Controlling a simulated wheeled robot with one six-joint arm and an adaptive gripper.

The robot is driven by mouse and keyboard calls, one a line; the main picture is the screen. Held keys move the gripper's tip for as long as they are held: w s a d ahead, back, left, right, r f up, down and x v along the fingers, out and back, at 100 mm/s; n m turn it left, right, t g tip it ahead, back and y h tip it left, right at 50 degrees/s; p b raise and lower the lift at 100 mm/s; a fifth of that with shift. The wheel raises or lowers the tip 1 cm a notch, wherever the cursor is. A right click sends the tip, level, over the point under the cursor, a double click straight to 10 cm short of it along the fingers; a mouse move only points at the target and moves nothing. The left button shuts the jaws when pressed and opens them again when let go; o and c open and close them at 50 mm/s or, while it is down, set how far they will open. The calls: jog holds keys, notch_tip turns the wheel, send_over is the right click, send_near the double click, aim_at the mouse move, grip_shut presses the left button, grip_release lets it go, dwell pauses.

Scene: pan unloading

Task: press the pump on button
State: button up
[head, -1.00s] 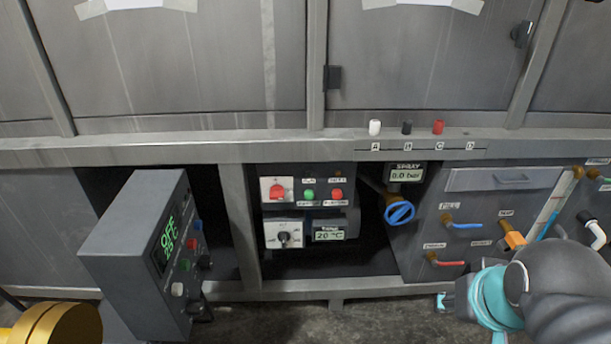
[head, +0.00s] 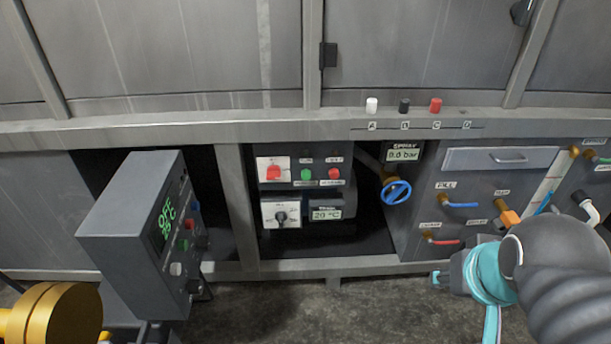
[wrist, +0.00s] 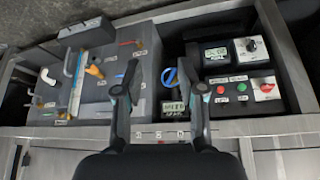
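The middle control panel sits in a recess under the steel bench. It carries a green button (head: 306,174), a red button (head: 335,173) beside it on the right, and a red rotary switch (head: 272,172) on the left. Their labels are too small to read. In the wrist view the panel is upside down, with the green button (wrist: 242,87) at the right. My gripper (wrist: 162,85) is open and empty, its two fingers apart. It points towards the bench, with the panel to the right of its fingers. In the head view my arm is at the lower right, away from the buttons.
A grey box (head: 130,230) with a green "OFF" display juts out at the left. A blue valve wheel (head: 397,192) is right of the panel. A valve cabinet (head: 500,157) stands further right. A brass cylinder (head: 55,318) is at lower left. Floor before the panel is clear.

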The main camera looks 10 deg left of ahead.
grip_shut()
dwell(1.4)
